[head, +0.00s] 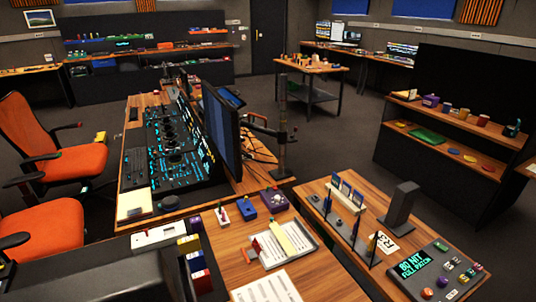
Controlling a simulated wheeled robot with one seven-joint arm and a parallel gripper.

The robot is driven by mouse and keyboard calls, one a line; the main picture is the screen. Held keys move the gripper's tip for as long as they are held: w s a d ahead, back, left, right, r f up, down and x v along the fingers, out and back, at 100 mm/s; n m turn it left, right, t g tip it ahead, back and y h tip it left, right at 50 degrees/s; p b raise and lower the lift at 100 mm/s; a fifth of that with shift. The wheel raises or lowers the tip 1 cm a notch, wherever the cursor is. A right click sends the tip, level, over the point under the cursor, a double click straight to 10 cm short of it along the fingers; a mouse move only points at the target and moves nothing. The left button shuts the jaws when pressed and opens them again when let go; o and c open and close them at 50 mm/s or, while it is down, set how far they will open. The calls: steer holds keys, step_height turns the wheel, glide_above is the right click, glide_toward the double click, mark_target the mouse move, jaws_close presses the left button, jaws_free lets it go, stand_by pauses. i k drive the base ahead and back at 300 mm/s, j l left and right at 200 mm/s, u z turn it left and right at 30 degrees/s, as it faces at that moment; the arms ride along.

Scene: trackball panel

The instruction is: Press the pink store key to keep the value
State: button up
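The trackball panel (444,294) is a dark slanted box on the wooden table at the bottom right. Several small coloured keys stand right of the display. One looks pinkish (470,272), but it is too small to tell for sure that it is the store key. A round orange-red ball (427,292) sits near the panel's front edge. The panel's lower part is cut off by the picture edge. My gripper is not in view.
A dark upright block (402,205) and a small rack (348,192) stand behind the panel on the same table. A clipboard (284,245) lies on the neighbouring desk to the left. A shelf unit (440,155) stands behind. Dark floor (345,150) is free between the tables.

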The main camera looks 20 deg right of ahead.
mark_target(477, 267)
steer(key=z, duration=1.25)
